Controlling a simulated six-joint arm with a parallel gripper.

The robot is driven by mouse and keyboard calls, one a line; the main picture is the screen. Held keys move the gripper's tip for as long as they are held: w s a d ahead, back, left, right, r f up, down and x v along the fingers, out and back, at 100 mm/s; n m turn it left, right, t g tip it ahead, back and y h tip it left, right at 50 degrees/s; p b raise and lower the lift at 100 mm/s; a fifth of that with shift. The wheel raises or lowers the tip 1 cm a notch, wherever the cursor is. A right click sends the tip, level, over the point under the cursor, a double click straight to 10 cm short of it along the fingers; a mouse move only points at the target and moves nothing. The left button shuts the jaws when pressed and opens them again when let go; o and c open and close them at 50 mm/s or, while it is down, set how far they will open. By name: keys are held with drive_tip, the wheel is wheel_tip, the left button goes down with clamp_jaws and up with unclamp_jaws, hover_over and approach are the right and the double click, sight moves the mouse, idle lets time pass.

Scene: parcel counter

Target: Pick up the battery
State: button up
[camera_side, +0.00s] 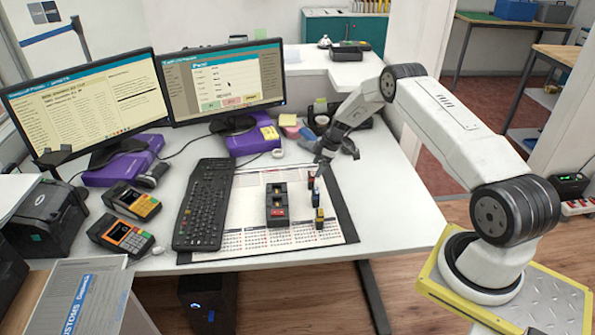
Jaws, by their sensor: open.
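Several small upright blocks stand in a line on the desk mat: one with a yellow part (319,218), a dark blue one (316,196) and one with red (311,179). I cannot tell for certain which of these is the battery. My gripper (321,163) is open, just above and behind the far end of the line of small blocks. It looks empty, and its fingertips are too small to make out clearly.
The desk mat (338,190) lies right of a black keyboard (205,205). Two monitors (85,95) (222,80) stand behind. Two card terminals (132,201) (121,238) are at left. Sticky notes (288,120) and a tape roll (322,120) lie behind my gripper. The desk's right side is clear.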

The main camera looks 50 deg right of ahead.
sight(309, 180)
drive_tip(key=shift+x, duration=1.1)
drive_tip(key=shift+f, duration=0.1)
drive_tip(key=shift+x, duration=2.55)
drive_tip(key=shift+w+a, duration=0.1)
drive_tip(key=shift+a, duration=0.05)
drive_tip(key=shift+c, duration=0.2)
clamp_jaws()
